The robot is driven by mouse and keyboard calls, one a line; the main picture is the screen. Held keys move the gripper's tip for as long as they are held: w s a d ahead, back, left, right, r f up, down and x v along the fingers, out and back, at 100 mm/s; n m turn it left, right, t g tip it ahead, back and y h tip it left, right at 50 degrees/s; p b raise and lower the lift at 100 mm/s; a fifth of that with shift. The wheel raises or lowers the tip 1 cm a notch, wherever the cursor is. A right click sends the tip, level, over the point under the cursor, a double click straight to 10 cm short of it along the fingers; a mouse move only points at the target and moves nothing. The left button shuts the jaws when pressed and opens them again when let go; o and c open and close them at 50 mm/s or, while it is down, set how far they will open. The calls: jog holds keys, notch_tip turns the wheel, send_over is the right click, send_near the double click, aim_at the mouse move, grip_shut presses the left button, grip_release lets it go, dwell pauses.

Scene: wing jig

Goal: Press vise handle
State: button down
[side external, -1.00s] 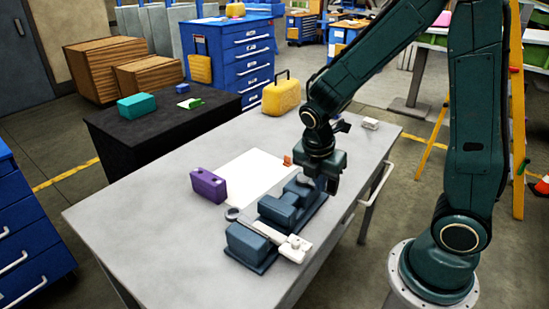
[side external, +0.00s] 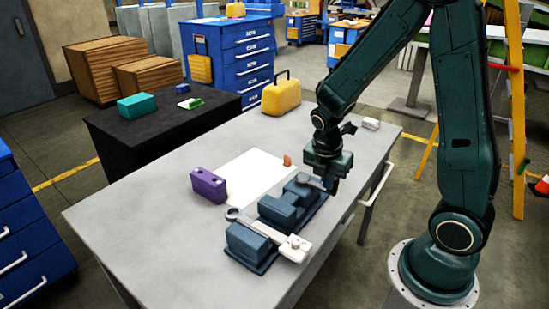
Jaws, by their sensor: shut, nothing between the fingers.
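The blue-grey vise (side external: 279,210) stands on the grey table near its right edge, with one block close to my gripper and a separate block (side external: 246,240) toward the front. A dark lever-like part (side external: 308,180), which looks like the vise handle, lies at the vise's far end. My gripper (side external: 332,190) is shut and empty, pointing down right beside this part. Whether it touches the part I cannot tell. A pale wing-like bar (side external: 268,231) with a ring at its left end lies across the vise's front section.
A purple block (side external: 208,186) with holes sits left of a white sheet (side external: 250,170). A small orange piece (side external: 287,160) lies at the sheet's right. A yellow case (side external: 282,95) stands at the table's back edge. The table's left front is clear.

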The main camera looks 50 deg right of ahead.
jog(key=shift+s+d, duration=0.15)
jog(key=shift+d, duration=0.3)
dwell(0.5)
jog(key=shift+s+d, duration=0.15)
jog(key=shift+d, duration=0.6)
jog(key=shift+d+n, duration=0.95)
jog(key=shift+n, duration=0.05)
jog(key=w+d+n, duration=0.1)
jog(key=w+d, duration=0.4)
jog(key=d, duration=0.2)
jog(key=shift+d+t, duration=0.3)
jog(key=shift+t, duration=0.1)
jog(key=shift+s, duration=0.1)
